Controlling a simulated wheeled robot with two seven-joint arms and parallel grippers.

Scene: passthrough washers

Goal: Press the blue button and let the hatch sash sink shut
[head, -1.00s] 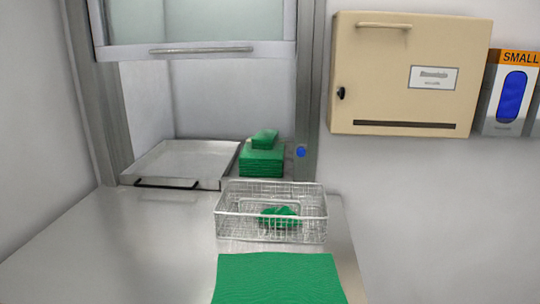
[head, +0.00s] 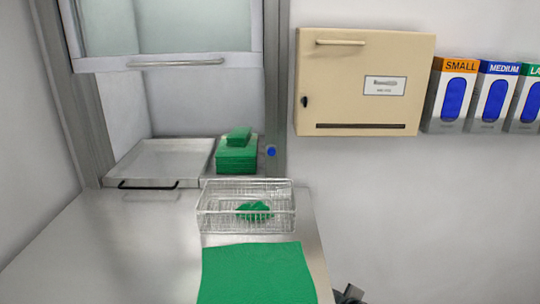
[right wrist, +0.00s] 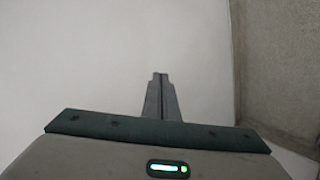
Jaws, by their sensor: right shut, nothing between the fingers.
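The blue button (head: 271,152) is on the right post of the hatch frame, just above counter height. The hatch sash (head: 165,35), a framed pale glass panel with a bar handle (head: 176,64), is raised, and the opening below it is clear to see. My right gripper (head: 350,294) just shows at the bottom edge of the head view, right of the counter and well below the button. In the right wrist view its fingers (right wrist: 160,76) are shut together with nothing between them, before a plain pale surface. My left gripper is not in view.
A wire basket (head: 205,217) and a green sheet (head: 255,275) are on the counter. A beige cabinet (head: 350,75) and glove boxes (head: 449,97) are on the right wall.

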